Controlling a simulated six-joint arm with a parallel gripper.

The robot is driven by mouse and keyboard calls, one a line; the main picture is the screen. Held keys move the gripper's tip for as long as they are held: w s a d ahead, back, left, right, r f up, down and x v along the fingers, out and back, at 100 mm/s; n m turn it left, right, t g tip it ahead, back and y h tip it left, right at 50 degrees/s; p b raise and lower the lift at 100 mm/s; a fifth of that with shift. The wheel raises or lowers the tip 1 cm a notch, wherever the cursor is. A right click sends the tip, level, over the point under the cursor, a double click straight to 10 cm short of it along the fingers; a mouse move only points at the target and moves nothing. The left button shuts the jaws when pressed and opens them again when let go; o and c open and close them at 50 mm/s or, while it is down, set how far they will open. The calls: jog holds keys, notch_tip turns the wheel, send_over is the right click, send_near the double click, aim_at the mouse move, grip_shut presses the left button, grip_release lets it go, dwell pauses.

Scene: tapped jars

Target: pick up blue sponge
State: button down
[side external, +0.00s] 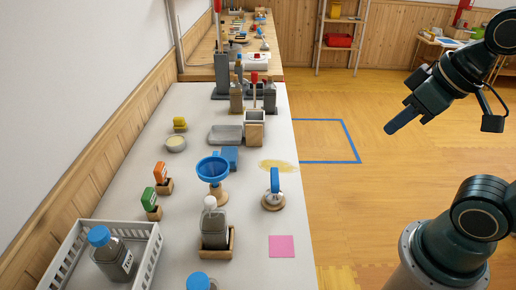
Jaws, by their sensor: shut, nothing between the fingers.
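A blue block that looks like the blue sponge (231,154) lies on the white table, just behind the blue funnel (212,168), which hides part of it. My gripper (389,129) is at the right, in the air over the wooden floor, well to the right of the table and far from the sponge. Its fingers are shut and hold nothing.
A grey tray (225,135) and a wooden-based holder (254,130) stand behind the sponge. A yellowish spill (279,166) and a blue-handled tool (275,187) are to its right. A bottle (214,227), a pink square (282,246) and a white crate (146,270) are nearer.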

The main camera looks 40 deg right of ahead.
grip_release()
dwell(0.6)
